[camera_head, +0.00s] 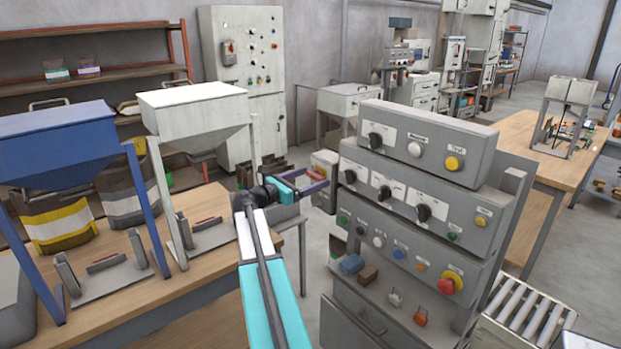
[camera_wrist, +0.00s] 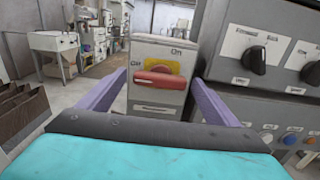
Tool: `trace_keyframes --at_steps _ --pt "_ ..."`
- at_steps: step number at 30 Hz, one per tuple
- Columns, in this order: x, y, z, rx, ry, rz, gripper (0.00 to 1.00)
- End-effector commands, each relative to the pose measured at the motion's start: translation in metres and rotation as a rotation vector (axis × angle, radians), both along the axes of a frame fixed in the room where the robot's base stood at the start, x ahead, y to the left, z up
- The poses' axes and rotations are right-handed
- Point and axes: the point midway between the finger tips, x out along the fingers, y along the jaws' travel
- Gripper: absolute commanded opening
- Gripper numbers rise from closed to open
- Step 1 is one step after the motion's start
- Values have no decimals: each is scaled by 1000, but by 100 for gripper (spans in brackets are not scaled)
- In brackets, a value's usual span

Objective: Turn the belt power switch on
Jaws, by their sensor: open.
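The belt power switch is a red handle (camera_wrist: 156,80) on a yellow plate (camera_wrist: 160,66), on the front of a grey box (camera_wrist: 155,48). "On" is marked above the plate and "Off" at its upper left. The handle lies about level, its left end below the "Off" mark. In the wrist view my gripper (camera_wrist: 160,86) is open and empty, with one purple finger on each side of the box. I cannot tell whether the fingers touch it. In the head view my gripper (camera_head: 314,182) is in front of the box (camera_head: 325,158), and the handle is hidden.
A grey control console (camera_head: 420,185) with knobs and buttons stands close to the right of my gripper. A wooden bench (camera_head: 195,277) with a blue hopper (camera_head: 58,140) and a white hopper (camera_head: 192,110) is at the left. Dark bins (camera_wrist: 18,108) stand left in the wrist view.

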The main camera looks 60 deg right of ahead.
Motion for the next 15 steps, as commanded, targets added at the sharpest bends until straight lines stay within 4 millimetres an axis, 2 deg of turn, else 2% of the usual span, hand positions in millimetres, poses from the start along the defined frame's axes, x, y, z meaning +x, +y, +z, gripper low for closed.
trace_keyframes --at_steps 9,15 --pt "-1 -2 0 0 0 0 84" --pt "-1 -2 0 0 0 -1 51"
